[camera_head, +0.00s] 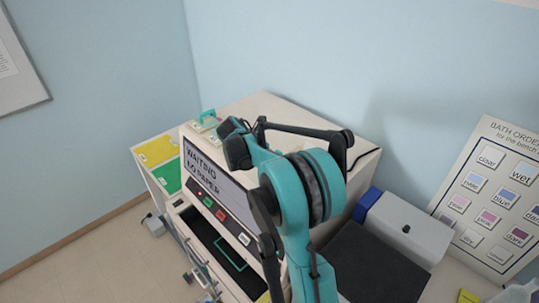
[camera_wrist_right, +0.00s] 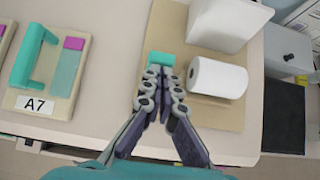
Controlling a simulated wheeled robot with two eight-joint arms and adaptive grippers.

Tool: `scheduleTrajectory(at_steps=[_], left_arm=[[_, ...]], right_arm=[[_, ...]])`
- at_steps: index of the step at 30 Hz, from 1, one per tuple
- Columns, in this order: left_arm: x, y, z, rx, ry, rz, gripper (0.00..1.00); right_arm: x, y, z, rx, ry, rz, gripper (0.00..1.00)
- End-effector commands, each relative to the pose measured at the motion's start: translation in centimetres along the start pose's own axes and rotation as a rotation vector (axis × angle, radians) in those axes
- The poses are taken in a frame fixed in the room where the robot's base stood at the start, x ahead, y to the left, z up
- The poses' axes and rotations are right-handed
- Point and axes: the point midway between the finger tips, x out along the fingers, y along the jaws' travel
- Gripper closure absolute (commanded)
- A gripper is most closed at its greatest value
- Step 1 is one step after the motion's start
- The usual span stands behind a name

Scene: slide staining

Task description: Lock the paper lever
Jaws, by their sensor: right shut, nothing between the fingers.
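The teal lever (camera_wrist_right: 160,59) lies on a tan plate beside the paper roll, in the right wrist view. My right gripper (camera_wrist_right: 161,76) is shut and empty, with its fingertips right at the near side of the lever. I cannot tell whether they touch it. The white paper roll (camera_wrist_right: 217,77) lies on its side just right of the fingertips. In the head view my teal right arm (camera_head: 293,205) hides the lever and roll. The machine's screen (camera_head: 210,167) reads "WAITING" and "NO PAPER". My left gripper is not in view.
A slide holder (camera_wrist_right: 36,103) marked A7, with a teal handle, stands left of my right gripper. A white box (camera_wrist_right: 225,22) stands behind the roll. A grey-white box with a blue end (camera_head: 408,228) and a label board (camera_head: 492,190) are at right in the head view.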

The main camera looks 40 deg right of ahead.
Motion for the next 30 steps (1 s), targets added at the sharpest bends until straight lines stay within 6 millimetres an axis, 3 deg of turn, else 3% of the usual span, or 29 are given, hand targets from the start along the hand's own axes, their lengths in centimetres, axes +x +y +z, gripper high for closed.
scheduleTrajectory(at_steps=[2,8,30], left_arm=[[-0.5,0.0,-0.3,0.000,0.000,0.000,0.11],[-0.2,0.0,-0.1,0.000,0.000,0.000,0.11],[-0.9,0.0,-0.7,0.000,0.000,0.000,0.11]], right_arm=[[0.1,-0.1,0.8,0.003,0.064,-0.003,1.00],[0.2,0.0,0.3,-0.001,0.054,-0.001,1.00],[-1.1,0.0,1.4,-0.001,0.052,-0.001,1.00]])
